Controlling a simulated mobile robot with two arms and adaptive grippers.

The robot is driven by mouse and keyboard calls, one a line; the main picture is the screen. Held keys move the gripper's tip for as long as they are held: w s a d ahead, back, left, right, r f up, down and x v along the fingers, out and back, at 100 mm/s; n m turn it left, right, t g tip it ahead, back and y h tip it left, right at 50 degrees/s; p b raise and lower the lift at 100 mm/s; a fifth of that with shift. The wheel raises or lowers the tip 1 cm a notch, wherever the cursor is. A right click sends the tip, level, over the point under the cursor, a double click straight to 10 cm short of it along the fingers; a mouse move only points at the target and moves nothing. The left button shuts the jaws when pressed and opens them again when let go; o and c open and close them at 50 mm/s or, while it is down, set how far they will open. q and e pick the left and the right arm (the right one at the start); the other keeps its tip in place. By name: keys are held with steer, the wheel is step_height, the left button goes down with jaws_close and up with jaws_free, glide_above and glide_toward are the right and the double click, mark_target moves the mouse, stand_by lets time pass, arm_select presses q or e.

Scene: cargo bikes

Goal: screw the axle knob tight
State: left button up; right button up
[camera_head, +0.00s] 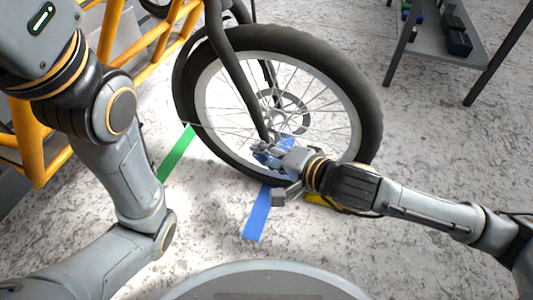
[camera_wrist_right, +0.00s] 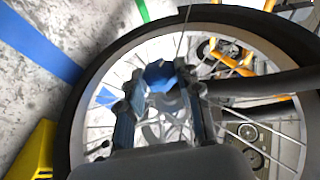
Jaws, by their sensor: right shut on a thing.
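The blue axle knob (camera_wrist_right: 160,75) sits between the two fingertips of my right gripper (camera_wrist_right: 158,88) in the right wrist view, in front of the wheel hub. In the head view the right gripper (camera_head: 272,152) reaches in from the right to the lower end of the dark fork (camera_head: 243,85). It is shut on the knob, which its fingers largely hide there. The spoked front wheel (camera_head: 371,110) with its black tyre stands upright in the fork. My left arm shows at the left, but its gripper is out of view.
The orange bike frame (camera_head: 108,35) stands at the upper left. Green tape (camera_head: 176,152) and blue tape (camera_head: 257,212) mark the speckled floor. A yellow object (camera_head: 318,199) lies partly under my right forearm. A grey shelf (camera_head: 430,42) with small items stands at the upper right.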

steer(key=o, duration=1.2)
steer(key=shift+c, duration=0.2)
steer(key=shift+d, duration=0.1)
steer(key=v, duration=0.7)
steer(key=shift+s+r, duration=0.1)
steer(key=shift+s, duration=0.05)
